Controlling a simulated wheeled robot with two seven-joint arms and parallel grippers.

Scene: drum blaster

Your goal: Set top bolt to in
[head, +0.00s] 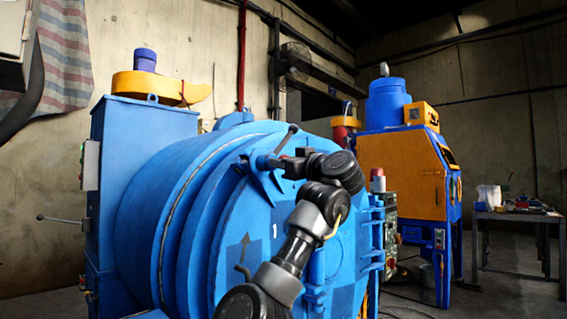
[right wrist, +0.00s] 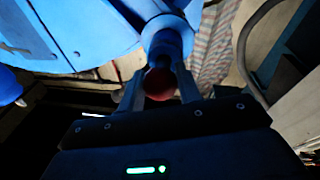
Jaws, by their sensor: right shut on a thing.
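The big blue drum (head: 195,200) has a round blue door facing right. The top bolt (head: 262,163) sits at the door's upper edge, partly hidden by my right gripper (head: 277,163). A dark lever (head: 286,140) rises beside it. In the right wrist view, the right gripper (right wrist: 159,88) has its two fingers on either side of a dark red round end (right wrist: 160,83), below a blue cylindrical part (right wrist: 166,42). The gripper is shut on this part of the bolt. How far in the bolt sits cannot be told. My left gripper is not in view.
A blue cabinet (head: 130,150) stands left of the drum, with a lever (head: 60,220) sticking out. A yellow and blue machine (head: 405,175) and a cluttered table (head: 515,217) stand at the right. My right arm crosses in front of the door.

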